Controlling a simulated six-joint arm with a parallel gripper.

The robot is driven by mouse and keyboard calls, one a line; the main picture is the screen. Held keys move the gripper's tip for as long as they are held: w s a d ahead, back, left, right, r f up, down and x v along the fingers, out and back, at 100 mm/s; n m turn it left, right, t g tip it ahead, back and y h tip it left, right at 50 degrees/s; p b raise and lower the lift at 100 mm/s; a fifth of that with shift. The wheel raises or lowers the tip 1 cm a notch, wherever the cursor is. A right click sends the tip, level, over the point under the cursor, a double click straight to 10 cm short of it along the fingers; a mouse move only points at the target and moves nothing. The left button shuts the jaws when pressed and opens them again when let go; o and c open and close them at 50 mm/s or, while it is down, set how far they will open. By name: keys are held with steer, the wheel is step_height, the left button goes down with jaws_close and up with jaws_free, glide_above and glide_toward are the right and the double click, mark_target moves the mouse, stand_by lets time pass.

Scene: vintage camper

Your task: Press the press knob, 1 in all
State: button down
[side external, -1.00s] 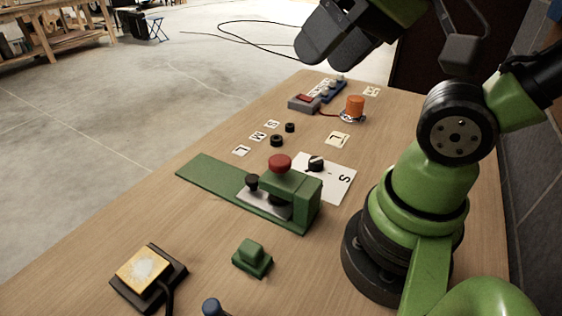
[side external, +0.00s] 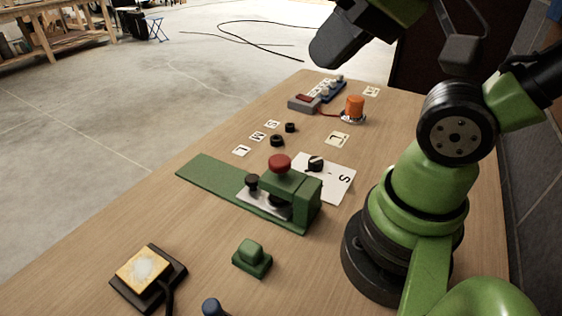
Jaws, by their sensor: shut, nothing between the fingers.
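The press knob (side external: 280,162) is a red round cap on top of the green press (side external: 290,190), which stands upright on a long green base plate on the table. A small black knob (side external: 252,181) and a metal plate (side external: 262,198) sit at the press's left side. My gripper (side external: 335,45) is at the top of the view, dark grey, high above the table's far part and well apart from the press knob. Its fingers are shut and empty. Part of it is cut off by the top edge.
A green block (side external: 252,258) and a yellow-topped pad (side external: 145,270) stand nearer.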

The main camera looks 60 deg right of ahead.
stand_by(0.9)
steer(key=m+g+y, duration=0.3)
steer(key=m+y, duration=0.3)
steer(key=m, duration=2.2)
glide_above(279, 158)
step_height(279, 158, down, 8)
steer(key=shift+f, duration=0.25)
steer(key=shift+d+f, duration=0.1)
steer(key=shift+f, duration=4.3)
steer(key=shift+f, duration=0.4)
